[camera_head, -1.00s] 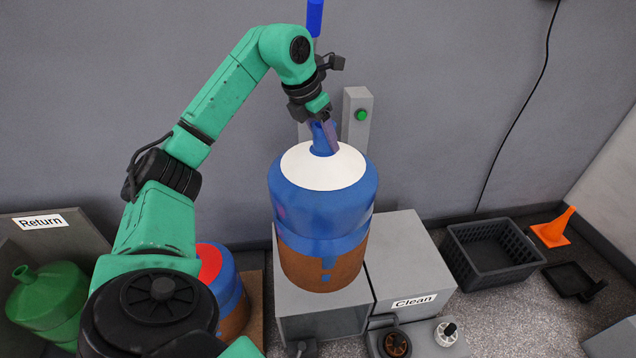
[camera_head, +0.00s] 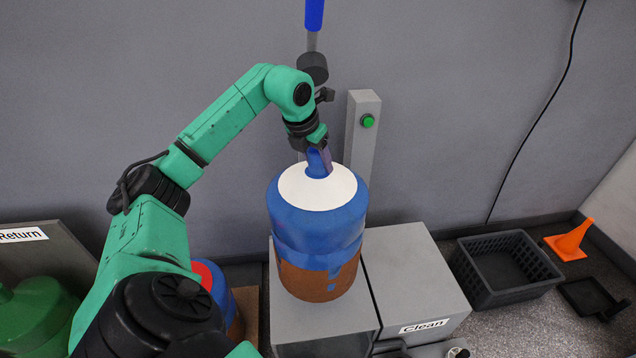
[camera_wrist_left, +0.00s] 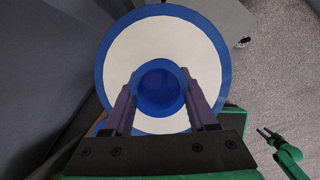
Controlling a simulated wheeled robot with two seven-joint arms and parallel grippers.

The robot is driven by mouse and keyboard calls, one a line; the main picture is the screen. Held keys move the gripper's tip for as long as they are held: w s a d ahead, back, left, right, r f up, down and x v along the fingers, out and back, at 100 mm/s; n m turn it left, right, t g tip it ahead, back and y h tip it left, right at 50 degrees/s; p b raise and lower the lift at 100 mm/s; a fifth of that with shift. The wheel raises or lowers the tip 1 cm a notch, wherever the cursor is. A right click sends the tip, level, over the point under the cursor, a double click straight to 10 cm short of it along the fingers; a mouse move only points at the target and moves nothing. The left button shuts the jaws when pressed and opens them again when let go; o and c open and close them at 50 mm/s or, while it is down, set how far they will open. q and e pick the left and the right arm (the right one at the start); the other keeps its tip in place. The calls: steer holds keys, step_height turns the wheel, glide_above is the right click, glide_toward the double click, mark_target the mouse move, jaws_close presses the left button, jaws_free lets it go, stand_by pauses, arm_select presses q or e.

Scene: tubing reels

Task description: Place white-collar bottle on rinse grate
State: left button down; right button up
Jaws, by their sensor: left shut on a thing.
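The white-collar bottle (camera_head: 305,225) is large and blue with a brown lower part and a white ring (camera_head: 325,190) around its neck. It looks upright. My left gripper (camera_head: 319,160) is shut on its blue neck from above. In the left wrist view, the two fingers flank the round blue neck (camera_wrist_left: 161,88) inside the white collar (camera_wrist_left: 200,50). The bottle stands in front of or over a grey box (camera_head: 320,325); I cannot tell if its base touches. No grate surface is recognisable. My right gripper (camera_wrist_left: 268,133) shows small in the wrist view, its jaws unclear.
A grey post with a green button (camera_head: 367,121) and a blue-topped rod (camera_head: 313,15) stand behind. A red-collar bottle (camera_head: 225,290) and green bottle (camera_head: 40,315) are left.

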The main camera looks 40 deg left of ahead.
mark_target(318, 188)
arm_select(q)
step_height(318, 188, down, 8)
steer(key=shift+f, duration=0.2)
steer(key=shift+b, duration=0.3)
steer(key=shift+c, duration=1)
jaws_free()
steer(key=shift+d+f, duration=0.1)
steer(key=b+v, duration=0.2)
steer(key=v, duration=1)
steer(key=shift+s, duration=0.1)
